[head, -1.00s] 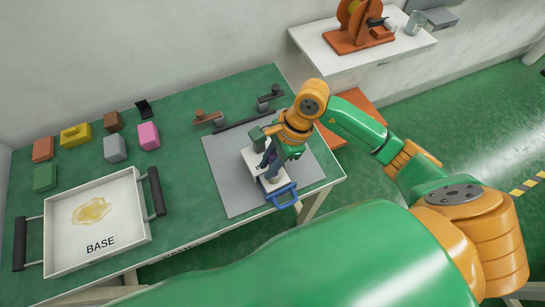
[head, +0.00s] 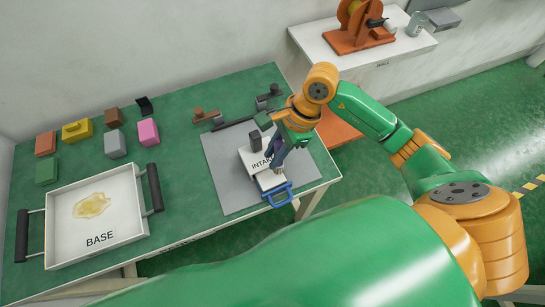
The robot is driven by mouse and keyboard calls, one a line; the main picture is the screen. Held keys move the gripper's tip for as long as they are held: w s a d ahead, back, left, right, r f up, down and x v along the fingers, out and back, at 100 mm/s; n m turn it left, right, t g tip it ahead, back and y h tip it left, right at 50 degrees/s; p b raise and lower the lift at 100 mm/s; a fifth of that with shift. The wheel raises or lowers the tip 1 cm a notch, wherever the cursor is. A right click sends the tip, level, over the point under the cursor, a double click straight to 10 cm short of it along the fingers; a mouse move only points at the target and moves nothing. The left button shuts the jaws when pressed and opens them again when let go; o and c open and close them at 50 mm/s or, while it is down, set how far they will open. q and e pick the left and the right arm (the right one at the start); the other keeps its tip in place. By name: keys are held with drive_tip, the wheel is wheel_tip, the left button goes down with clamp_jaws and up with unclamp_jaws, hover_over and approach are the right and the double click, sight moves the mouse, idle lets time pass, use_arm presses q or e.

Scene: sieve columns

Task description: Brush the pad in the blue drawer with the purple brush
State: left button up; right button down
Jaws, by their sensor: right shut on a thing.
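The blue drawer (head: 279,196) is pulled out of the front of a white box (head: 256,160) marked with a partly covered word starting "INTA". The box stands on a grey mat. My right gripper (head: 279,153) is over the right side of the box and drawer, pointing down. It is shut on the purple brush (head: 278,146), whose lower end is over or in the drawer's inner part. I cannot tell whether the brush touches the pad. The pad is too small and too covered to make out. My left gripper is not in view.
A white tray (head: 52,228) marked BASE, with a yellowish puddle, stands at the left. Several coloured blocks (head: 77,131) lie behind it. A dark post (head: 255,141) rises on the box. Dark and brown fittings (head: 206,117) stand behind the grey mat (head: 220,187).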

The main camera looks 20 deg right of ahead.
sight(275, 145)
wheel_tip(275, 145, up, 2)
drive_tip(key=shift+a+p, duration=0.1)
drive_tip(key=shift+p, duration=0.35)
wheel_tip(275, 145, up, 2)
drive_tip(key=shift+r+p, duration=0.1)
drive_tip(key=shift+p, duration=0.55)
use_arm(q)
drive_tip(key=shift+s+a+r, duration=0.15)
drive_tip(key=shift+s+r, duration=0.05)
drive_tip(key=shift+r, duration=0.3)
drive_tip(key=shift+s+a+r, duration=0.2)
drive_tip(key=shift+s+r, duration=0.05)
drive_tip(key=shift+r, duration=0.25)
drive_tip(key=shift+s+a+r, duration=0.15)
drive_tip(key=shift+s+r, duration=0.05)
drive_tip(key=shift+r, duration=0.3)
use_arm(e)
drive_tip(key=shift+r, duration=0.4)
